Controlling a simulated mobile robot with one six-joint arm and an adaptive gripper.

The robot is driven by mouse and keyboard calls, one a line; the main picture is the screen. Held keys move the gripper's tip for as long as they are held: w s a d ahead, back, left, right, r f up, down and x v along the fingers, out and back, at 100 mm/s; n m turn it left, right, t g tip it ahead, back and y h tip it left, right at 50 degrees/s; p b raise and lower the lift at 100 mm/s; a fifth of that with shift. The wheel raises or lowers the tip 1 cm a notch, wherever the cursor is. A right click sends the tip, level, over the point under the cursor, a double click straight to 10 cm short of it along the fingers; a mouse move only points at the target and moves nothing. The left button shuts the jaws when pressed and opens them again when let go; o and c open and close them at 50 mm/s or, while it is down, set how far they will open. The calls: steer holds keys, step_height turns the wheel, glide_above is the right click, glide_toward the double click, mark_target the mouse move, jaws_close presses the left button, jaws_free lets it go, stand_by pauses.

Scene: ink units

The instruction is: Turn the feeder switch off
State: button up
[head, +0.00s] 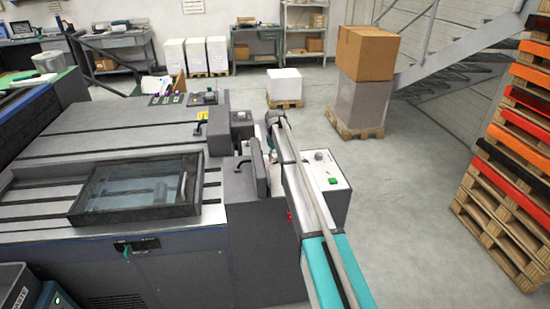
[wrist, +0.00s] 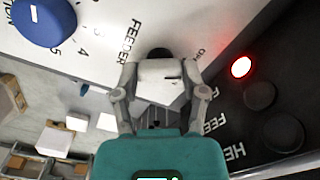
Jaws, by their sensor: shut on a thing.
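In the wrist view, my gripper (wrist: 166,72) is shut on the dark feeder switch (wrist: 157,53) on a pale panel. A red lamp (wrist: 241,67) glows on the dark panel to the right, where another FEEDER label is partly hidden. In the head view I cannot make out my gripper or the switch clearly.
A blue knob (wrist: 45,20) with a numbered scale sits at the upper left of the wrist view. Dark round buttons (wrist: 284,130) lie right of my gripper. In the head view, a small panel with a green button (head: 333,180) stands beside my arm.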

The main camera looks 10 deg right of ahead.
steer(key=o, duration=1.1)
steer(key=shift+o, duration=0.2)
steer(key=shift+m, duration=0.4)
steer(key=m, duration=1.1)
step_height(320, 180, up, 14)
steer(key=p, duration=1.4)
steer(key=s+f+n+b, duration=0.1)
steer(key=s+f+b, duration=0.2)
steer(key=s, duration=0.7)
steer(key=s+f+n+b, duration=0.1)
steer(key=s+f+b, duration=0.3)
steer(key=s, duration=0.6)
steer(key=s+f+n+b, duration=0.1)
steer(key=s+f+b, duration=0.2)
steer(key=s, duration=0.7)
steer(key=shift+s+f+n+b, duration=0.25)
steer(key=shift+f+n+b, duration=0.05)
steer(key=shift+f+b, duration=0.05)
